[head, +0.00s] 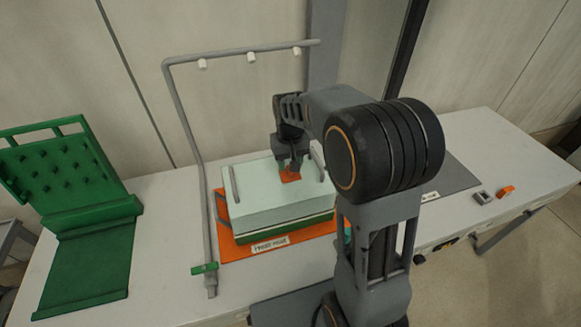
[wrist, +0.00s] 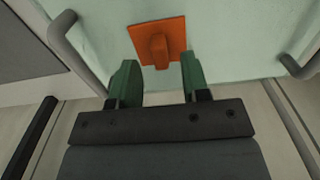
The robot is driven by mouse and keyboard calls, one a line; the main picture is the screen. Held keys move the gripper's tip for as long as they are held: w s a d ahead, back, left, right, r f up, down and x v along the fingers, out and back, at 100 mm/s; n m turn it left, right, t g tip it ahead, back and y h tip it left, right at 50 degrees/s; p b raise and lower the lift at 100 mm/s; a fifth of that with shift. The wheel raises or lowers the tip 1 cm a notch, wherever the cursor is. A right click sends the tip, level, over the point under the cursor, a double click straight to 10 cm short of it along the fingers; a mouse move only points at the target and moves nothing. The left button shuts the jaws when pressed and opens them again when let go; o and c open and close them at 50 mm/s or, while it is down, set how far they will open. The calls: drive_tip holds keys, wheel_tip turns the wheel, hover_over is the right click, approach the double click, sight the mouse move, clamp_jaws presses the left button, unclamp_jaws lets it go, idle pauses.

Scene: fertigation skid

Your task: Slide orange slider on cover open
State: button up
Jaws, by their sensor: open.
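The orange slider (head: 290,174) is a small square plate with a raised tab, lying on top of the pale green cover (head: 262,192). In the wrist view the slider (wrist: 158,42) sits just beyond my fingertips, with its tab between their lines. My gripper (wrist: 154,72) is open and empty, its two green fingers apart on either side of the tab. In the head view my gripper (head: 290,160) is over the cover, close to the slider. I cannot tell whether the fingers touch the cover.
Grey handles (head: 235,184) stand at the cover's sides. The box rests on an orange mat (head: 232,250) on a white table (head: 165,235). A grey pipe frame (head: 185,120) with white nozzles rises behind and left. A green pegged stand (head: 85,225) is far left.

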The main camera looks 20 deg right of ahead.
drive_tip(key=shift+f, duration=1.35)
clamp_jaws()
